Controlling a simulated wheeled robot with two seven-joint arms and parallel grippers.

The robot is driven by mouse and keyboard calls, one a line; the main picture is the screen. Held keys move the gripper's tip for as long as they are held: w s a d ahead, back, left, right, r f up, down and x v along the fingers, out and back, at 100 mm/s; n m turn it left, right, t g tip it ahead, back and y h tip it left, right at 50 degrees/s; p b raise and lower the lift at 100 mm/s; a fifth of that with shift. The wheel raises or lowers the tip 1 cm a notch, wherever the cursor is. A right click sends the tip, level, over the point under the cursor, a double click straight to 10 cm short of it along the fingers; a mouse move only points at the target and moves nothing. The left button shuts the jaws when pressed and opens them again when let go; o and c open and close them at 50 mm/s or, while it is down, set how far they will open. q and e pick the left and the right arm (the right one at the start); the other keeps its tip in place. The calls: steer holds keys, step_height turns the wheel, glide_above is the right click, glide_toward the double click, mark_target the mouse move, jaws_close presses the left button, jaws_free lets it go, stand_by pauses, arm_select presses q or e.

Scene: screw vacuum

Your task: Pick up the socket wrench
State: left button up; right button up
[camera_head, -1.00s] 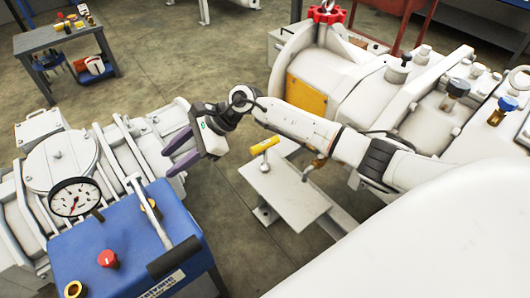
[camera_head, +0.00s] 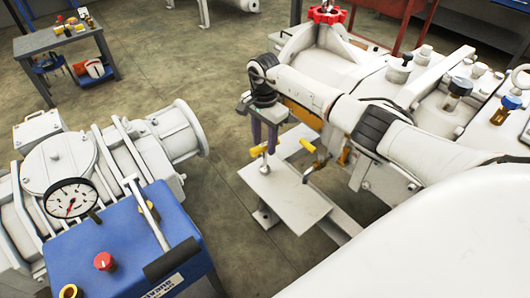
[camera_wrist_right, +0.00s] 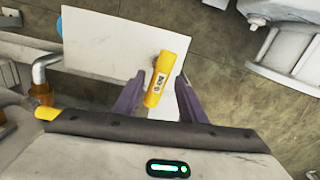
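A yellow-handled tool (camera_head: 259,149), which looks like the socket wrench, stands above a pale metal plate (camera_head: 290,197), its handle lying sideways on a short upright shaft. My right gripper (camera_head: 264,147) points down over it with two purple fingers. In the right wrist view the yellow handle (camera_wrist_right: 160,82) shows between the open fingers of this gripper (camera_wrist_right: 159,85). The fingers are spread, with visible gaps on both sides of the handle. Whether the fingertips are level with the handle is hard to tell. My left gripper is not in view.
A brass valve with a yellow handle (camera_head: 308,145) is just right of the tool, close to my right gripper. A white pump (camera_head: 390,75) stands behind. A blue cart (camera_head: 120,245) with a gauge is at lower left. A workbench (camera_head: 62,40) with small tools is far left.

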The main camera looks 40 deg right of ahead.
step_height(320, 180, down, 3)
steer(key=shift+f, duration=0.2)
steer(key=shift+c, duration=0.3)
jaws_close()
steer(key=shift+r, duration=0.15)
step_height(320, 180, up, 10)
steer(key=shift+f+p, duration=0.1)
steer(key=shift+p, duration=0.55)
